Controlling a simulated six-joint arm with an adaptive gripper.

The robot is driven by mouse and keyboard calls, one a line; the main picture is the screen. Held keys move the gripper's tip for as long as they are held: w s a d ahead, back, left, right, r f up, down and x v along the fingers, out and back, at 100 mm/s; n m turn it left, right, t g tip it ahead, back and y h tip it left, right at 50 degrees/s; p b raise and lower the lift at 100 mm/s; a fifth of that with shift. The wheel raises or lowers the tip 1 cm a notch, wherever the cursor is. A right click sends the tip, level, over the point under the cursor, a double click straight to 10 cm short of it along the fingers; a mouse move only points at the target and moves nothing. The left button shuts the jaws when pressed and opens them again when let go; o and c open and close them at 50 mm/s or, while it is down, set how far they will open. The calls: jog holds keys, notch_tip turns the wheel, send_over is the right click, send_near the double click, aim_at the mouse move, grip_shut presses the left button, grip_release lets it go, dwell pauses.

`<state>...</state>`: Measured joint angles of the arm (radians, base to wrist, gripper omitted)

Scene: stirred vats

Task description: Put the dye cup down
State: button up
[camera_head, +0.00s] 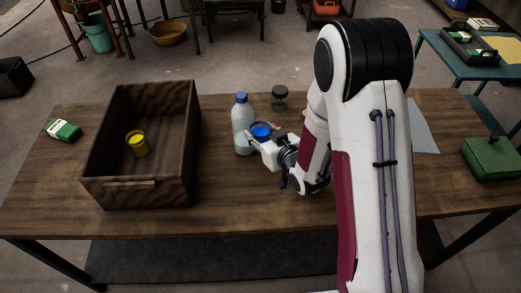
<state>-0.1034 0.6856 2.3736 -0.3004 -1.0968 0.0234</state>
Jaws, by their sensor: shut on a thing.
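A small blue dye cup (261,131) shows at my gripper (257,139), just right of a pale bottle with a blue cap. My gripper is shut on the blue cup, which partly hides behind the fingers. Whether the cup touches the table cannot be told from this view. A similar yellow cup (138,144) stands inside a dark wooden box (189,165) on the left of the table.
The pale bottle (243,128) stands close to my gripper. A dark glass jar (279,98) is behind it. A green-and-white packet (63,130) lies far left; a green metal box (489,160) sits far right. The wooden tabletop (235,205) is clear in front.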

jog(key=shift+f, duration=2.25)
jog(key=shift+f, duration=0.1)
jog(key=shift+f, duration=1.75)
jog(key=shift+f, duration=0.15)
jog(key=o, duration=1.2)
jog(key=shift+r, duration=0.2)
jog(key=shift+v, duration=3.7)
jog(key=shift+o, duration=0.7)
jog(key=shift+f, duration=0.1)
